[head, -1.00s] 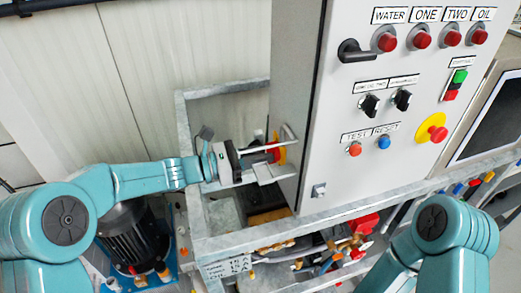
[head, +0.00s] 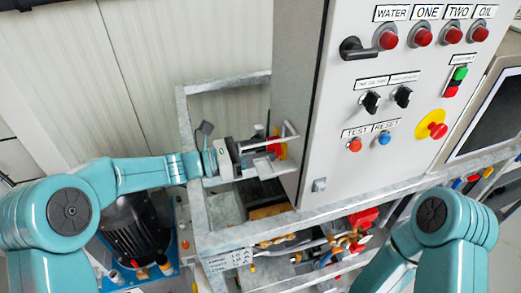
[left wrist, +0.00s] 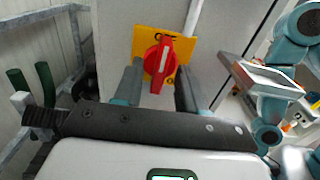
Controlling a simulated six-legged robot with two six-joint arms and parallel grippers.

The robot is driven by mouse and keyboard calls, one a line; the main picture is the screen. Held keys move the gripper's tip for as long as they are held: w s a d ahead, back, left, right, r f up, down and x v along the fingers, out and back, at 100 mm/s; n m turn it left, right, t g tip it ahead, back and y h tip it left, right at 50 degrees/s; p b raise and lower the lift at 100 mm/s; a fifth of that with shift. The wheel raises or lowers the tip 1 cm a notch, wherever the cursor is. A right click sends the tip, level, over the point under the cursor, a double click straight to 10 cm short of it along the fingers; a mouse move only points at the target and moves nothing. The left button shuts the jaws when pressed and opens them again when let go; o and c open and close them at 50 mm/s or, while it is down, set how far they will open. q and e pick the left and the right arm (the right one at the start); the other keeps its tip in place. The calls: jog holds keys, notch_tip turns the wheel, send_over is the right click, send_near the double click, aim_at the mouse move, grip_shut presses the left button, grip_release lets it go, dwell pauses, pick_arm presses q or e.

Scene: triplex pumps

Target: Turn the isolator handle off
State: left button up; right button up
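The red isolator handle (left wrist: 158,66) sits on a yellow plate (left wrist: 190,47) on the side of the grey cabinet. In the left wrist view it stands nearly upright, between my two fingers and just beyond them. In the head view the handle (head: 274,146) is partly hidden by my gripper. My left gripper (head: 270,156) is open, one finger above and one below the handle in the head view. In the left wrist view gaps show between the left gripper (left wrist: 158,88) fingers and the handle. My right gripper is out of view; only my right arm shows.
The cabinet front (head: 345,110) carries lamps, switches, a black door handle (head: 362,48) and a red-and-yellow emergency stop (head: 432,130). A galvanised frame (head: 200,205) runs below and beside my left gripper. A dark motor (head: 133,235) stands at lower left. Pipes and valves lie under the cabinet.

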pick_arm(q)
jog(key=shift+a, duration=0.2)
jog(key=b+v, duration=0.4)
jog(key=v, duration=1.2)
